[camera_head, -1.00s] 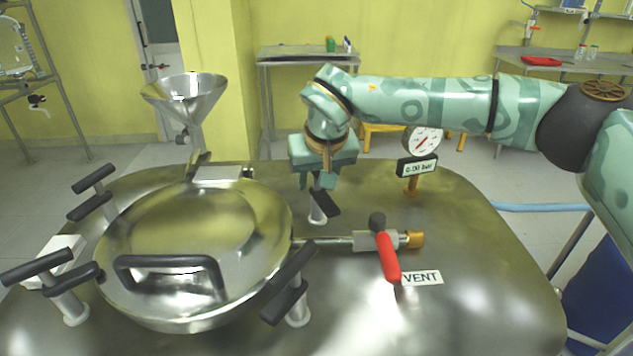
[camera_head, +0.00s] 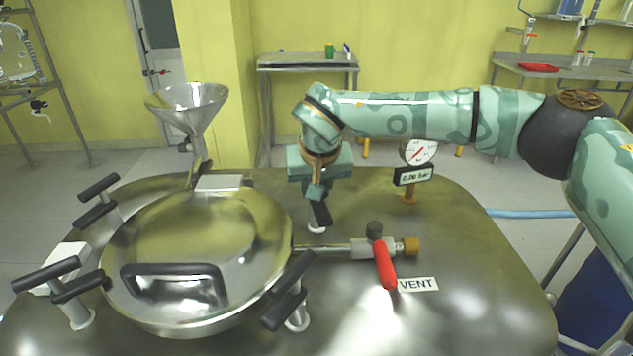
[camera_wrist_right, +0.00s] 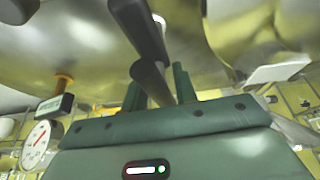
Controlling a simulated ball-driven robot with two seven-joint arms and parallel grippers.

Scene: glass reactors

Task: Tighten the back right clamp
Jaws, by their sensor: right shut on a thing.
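The back right clamp (camera_head: 321,213) has a black handle on a pale metal post, standing on the vessel top just behind and right of the round steel lid (camera_head: 150,235). My right gripper (camera_head: 317,190) reaches down over it from above and is shut on the upper part of the handle. In the right wrist view, the black handle (camera_wrist_right: 151,80) runs between the two green fingers of the right gripper (camera_wrist_right: 160,88). The fingers hide part of the handle. My left gripper is not in view.
Other black-handled clamps stand at the lid's front right (camera_head: 290,290), front left (camera_head: 60,280) and back left (camera_head: 98,203). A red-handled vent valve (camera_head: 385,264) lies front right of the gripper. A pressure gauge (camera_head: 420,151) stands right, and a funnel (camera_head: 187,105) back left.

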